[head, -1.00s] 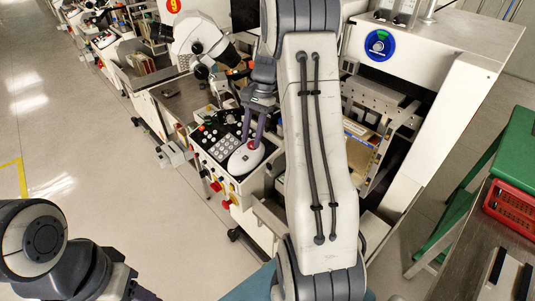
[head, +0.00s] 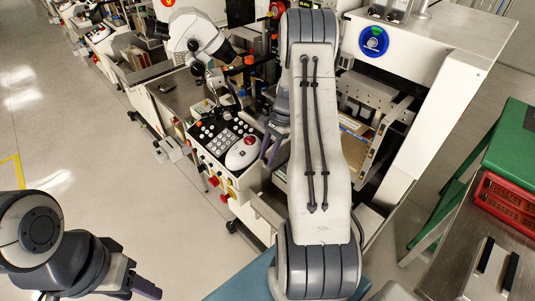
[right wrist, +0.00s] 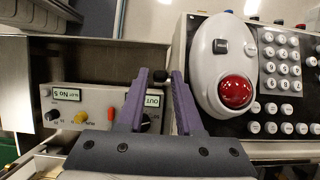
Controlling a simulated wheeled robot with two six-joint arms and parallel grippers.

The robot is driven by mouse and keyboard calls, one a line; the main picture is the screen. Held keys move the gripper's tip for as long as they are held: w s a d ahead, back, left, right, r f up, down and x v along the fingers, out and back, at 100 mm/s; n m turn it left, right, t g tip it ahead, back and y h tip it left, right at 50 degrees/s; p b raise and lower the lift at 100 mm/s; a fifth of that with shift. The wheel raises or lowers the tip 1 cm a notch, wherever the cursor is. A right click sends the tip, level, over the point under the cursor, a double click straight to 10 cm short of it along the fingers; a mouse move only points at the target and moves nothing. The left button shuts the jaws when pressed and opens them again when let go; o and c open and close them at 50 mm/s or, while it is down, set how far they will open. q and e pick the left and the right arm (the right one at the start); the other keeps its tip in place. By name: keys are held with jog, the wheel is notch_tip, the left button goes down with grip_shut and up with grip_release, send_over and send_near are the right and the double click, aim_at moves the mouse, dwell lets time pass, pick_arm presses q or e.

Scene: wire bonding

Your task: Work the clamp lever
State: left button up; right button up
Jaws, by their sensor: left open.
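My right gripper (head: 269,151) hangs at the right edge of the machine's control panel in the head view. In the right wrist view its two purple fingers (right wrist: 160,75) are apart with nothing gripped. A small black knob (right wrist: 161,76) shows in the gap between the fingertips; whether it belongs to the clamp lever and whether the fingers touch it, I cannot tell. No clamp lever can be clearly made out in either view. My left gripper (head: 146,289) is open and empty at the bottom left, over the floor, far from the machine.
A white trackball unit with a red ball (right wrist: 236,92) and a keypad (right wrist: 281,68) lie right of the right gripper in the wrist view. A grey box (right wrist: 90,105) with dials and small displays lies left. A red crate (head: 509,200) stands at the far right.

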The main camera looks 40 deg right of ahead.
jog(key=shift+a+f, duration=0.1)
jog(key=shift+f, duration=0.1)
grip_shut()
